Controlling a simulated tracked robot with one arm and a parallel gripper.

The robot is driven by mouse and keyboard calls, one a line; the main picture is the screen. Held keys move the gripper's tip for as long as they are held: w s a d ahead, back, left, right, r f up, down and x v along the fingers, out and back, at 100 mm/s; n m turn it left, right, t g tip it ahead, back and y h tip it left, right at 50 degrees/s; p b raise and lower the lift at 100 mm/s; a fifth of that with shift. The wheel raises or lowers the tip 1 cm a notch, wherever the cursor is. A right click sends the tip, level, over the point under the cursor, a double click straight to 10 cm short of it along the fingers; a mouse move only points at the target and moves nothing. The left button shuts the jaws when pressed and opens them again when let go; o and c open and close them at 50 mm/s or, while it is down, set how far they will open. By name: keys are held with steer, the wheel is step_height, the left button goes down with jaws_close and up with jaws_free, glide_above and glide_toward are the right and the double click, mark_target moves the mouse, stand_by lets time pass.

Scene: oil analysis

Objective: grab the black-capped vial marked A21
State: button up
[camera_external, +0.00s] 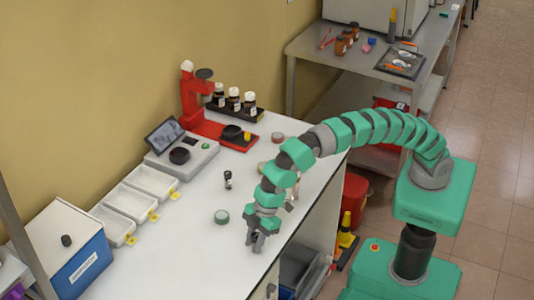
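A small vial (228,182) with a dark cap and a pale label stands on the white bench, right of the balance-like device. Its marking is too small to read, so I cannot tell whether it is A21. My gripper (256,242) points down over the bench near its front edge, below and to the right of the vial and apart from it. The fingers are small and dark here. I cannot tell whether they are open or shut, or whether anything is between them.
A round green-grey disc (221,217) lies between the vial and my gripper. Three dark bottles (234,99) stand in a black rack at the back, beside a red stand (191,95). White trays (125,203) and a blue-white box (72,250) line the left.

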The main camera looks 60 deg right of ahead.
steer(key=shift+c, duration=1)
steer(key=shift+r, duration=0.1)
